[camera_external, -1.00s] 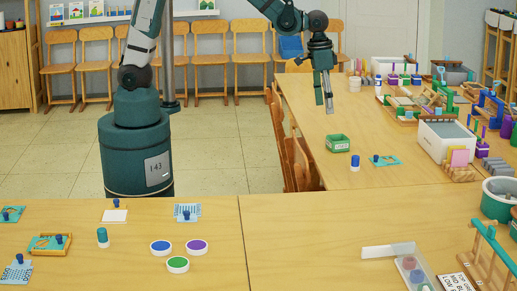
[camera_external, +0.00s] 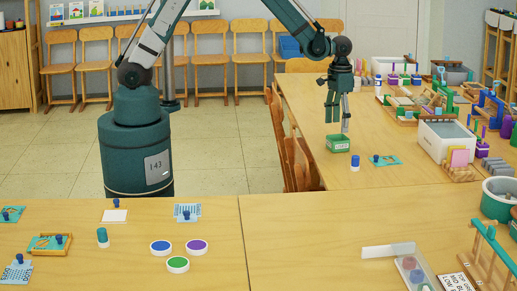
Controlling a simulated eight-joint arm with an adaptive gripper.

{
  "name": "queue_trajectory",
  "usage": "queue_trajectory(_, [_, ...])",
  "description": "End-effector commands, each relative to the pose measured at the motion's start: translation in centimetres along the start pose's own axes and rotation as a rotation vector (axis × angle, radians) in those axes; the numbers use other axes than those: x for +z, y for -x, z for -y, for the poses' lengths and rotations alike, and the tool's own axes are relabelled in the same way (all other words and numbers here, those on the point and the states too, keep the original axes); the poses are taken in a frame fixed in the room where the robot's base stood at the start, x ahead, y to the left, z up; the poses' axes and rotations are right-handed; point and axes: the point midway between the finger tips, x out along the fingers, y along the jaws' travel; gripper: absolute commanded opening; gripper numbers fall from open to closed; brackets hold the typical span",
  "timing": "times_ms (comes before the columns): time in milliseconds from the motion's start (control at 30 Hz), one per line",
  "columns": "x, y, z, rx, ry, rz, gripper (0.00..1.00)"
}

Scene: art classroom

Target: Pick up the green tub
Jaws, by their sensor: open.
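A small green tub (camera_external: 337,146) with a white label on its front stands on the far right table, near that table's left edge. My gripper (camera_external: 337,123) points down over the tub, with its fingers apart. One fingertip shows just above or at the tub's right rim. I cannot tell whether it touches. Nothing is held. A round white pot with a green top (camera_external: 178,264) sits on the near table, far from my gripper.
A blue-topped white piece (camera_external: 355,164) and a teal card with a blue knob (camera_external: 385,160) lie just right of the tub. A white bin (camera_external: 444,144) and craft racks crowd the right side. Wooden chairs (camera_external: 297,160) line the table's left edge.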

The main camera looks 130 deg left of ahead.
Motion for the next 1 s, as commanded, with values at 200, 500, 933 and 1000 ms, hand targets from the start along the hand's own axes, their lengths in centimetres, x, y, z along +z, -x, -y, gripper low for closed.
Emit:
queue_trajectory(200, [0.0,0.0,0.0,0.000,0.000,0.000,0.65])
queue_trajectory(500, [0.0,-1.6,0.0,0.000,-0.001,0.000,0.65])
queue_trajectory(933, [0.0,-2.6,0.0,0.000,-0.001,0.000,0.65])
queue_trajectory(1000, [0.0,-2.6,0.0,0.000,-0.001,0.000,0.65])
